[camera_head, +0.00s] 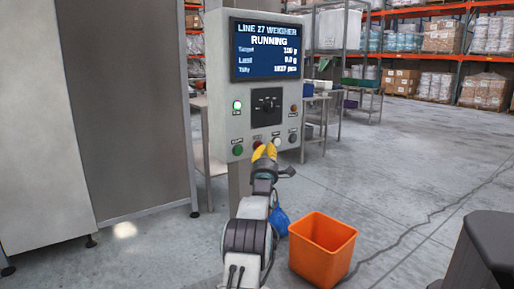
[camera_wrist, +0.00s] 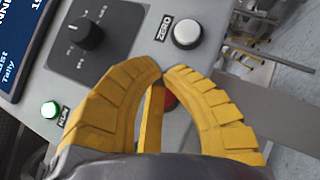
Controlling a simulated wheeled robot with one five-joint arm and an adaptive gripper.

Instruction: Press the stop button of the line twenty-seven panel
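The line 27 weigher panel (camera_head: 218,70) is a grey box on a post. Its screen (camera_head: 266,50) reads "LINE 27 WEIGHER" and "RUNNING". A red button (camera_head: 257,142) in the bottom row is mostly hidden by my gripper (camera_head: 265,149). In the wrist view, part of the red button (camera_wrist: 171,100) shows between and behind the yellow fingers; its label is hidden. My gripper (camera_wrist: 162,70) has its fingertips together with nothing between them, in front of the panel near the red button. I cannot tell whether it touches the button.
A white button (camera_wrist: 187,34) labelled ZERO, a black knob (camera_wrist: 85,34) and a lit green lamp (camera_wrist: 49,109) are close by. An orange bin (camera_head: 320,250) stands on the floor at right.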

